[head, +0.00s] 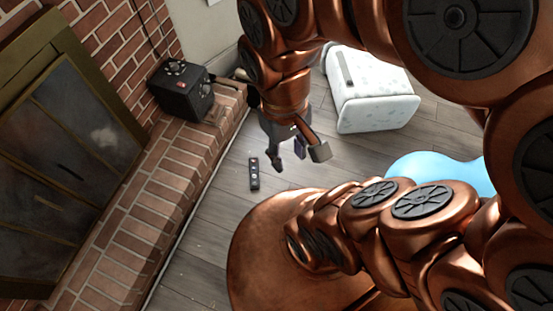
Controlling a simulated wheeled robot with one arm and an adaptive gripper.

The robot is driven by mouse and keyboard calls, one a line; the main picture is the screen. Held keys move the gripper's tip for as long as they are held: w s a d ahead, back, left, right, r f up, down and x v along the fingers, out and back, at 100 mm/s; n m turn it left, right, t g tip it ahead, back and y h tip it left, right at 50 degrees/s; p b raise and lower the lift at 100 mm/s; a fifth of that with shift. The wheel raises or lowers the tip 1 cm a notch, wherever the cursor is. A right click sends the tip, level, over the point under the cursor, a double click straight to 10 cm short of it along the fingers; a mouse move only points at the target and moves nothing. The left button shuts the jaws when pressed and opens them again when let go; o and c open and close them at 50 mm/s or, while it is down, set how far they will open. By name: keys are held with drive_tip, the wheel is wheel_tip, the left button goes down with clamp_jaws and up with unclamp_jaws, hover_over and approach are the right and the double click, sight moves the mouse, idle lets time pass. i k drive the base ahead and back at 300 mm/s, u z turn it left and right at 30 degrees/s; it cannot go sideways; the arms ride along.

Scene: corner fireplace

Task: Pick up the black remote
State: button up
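The black remote (254,174) lies on the grey wood floor, near the brick hearth. My gripper (287,158) is above and to the right of the remote in the head view. Its dark fingers point down and are spread apart, with nothing visible between them. The gripper is apart from the remote, and its exact height above the floor is hard to tell.
The raised brick hearth (150,200) and the fireplace (60,150) fill the left. A black box (182,92) stands on the hearth. A white spotted bin-like object (375,105) and a light blue item (440,172) are at the right. Floor around the remote is clear.

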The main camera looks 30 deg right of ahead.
sight(251, 172)
drive_tip(key=z, duration=1.75)
drive_tip(key=i, duration=1)
drive_tip(key=u, duration=3.6)
